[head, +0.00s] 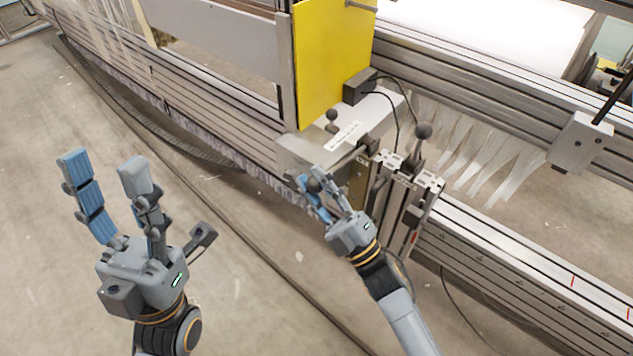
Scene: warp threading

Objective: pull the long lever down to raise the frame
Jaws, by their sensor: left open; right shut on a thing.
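My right gripper (326,198) is at the machine's near corner. Its blue-and-grey fingers are shut around a dark round knob (313,185), which looks like the end of the long lever. The fingers and the machine corner hide the lever's shaft, so I cannot tell its angle. My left gripper (106,168) is open and empty, fingers pointing up, above the floor at the left and well apart from the machine. Which part of the machine is the frame to be raised cannot be told clearly.
A yellow panel (330,65) rises behind. White threads (480,160) hang at the right. Bare floor (240,290) lies clear between my arms.

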